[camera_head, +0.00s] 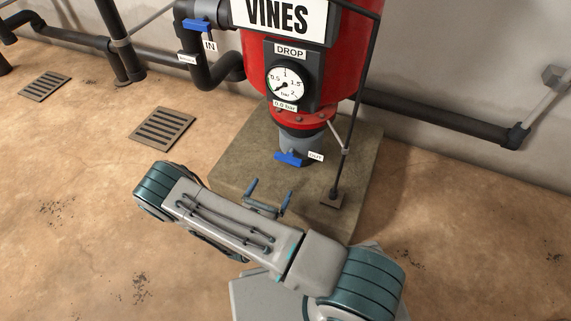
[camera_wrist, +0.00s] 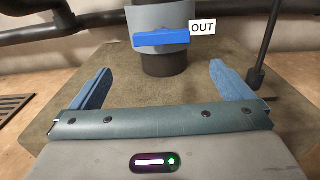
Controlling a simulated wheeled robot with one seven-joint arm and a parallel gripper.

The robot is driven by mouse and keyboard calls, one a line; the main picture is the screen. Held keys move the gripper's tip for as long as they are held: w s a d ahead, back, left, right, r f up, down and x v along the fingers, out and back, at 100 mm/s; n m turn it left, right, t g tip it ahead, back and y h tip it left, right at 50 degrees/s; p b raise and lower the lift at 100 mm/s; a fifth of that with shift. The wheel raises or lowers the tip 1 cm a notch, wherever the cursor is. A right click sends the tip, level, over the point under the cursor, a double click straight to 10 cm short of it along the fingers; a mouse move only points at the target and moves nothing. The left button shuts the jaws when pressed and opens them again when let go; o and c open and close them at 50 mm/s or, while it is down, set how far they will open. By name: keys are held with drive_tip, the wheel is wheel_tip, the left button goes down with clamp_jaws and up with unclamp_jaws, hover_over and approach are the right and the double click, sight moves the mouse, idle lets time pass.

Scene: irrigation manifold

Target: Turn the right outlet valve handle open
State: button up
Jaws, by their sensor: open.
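The blue outlet valve handle (camera_head: 291,159) sits on the grey pipe under the red tank, beside a white OUT label (camera_head: 316,156). In the wrist view the blue handle (camera_wrist: 161,39) lies nearly crosswise on the grey pipe body (camera_wrist: 160,17), left of the OUT label (camera_wrist: 202,28). My gripper (camera_head: 268,189) is open and empty, in front of and apart from the handle. In the wrist view its two blue fingers (camera_wrist: 160,82) are spread wide, with the handle beyond and between them. Only this one outlet handle shows.
The red tank (camera_head: 352,50) with a gauge (camera_head: 286,85) stands over a stone plinth (camera_head: 235,150). A thin dark post (camera_head: 346,150) stands right of the outlet. A blue IN handle (camera_head: 197,25) is at upper left. Floor grates (camera_head: 162,126) lie left; open floor surrounds the plinth.

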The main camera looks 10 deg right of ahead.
sight(287, 161)
drive_tip(key=b+x, duration=0.3)
drive_tip(key=x, duration=0.8)
drive_tip(key=shift+d+f+b, duration=0.1)
drive_tip(key=shift+d+b, duration=0.1)
drive_tip(key=shift+b, duration=0.15)
drive_tip(key=shift+x, duration=0.85)
drive_tip(key=shift+a, duration=0.1)
drive_tip(key=shift+c, duration=0.3)
drive_tip(key=c, duration=0.6)
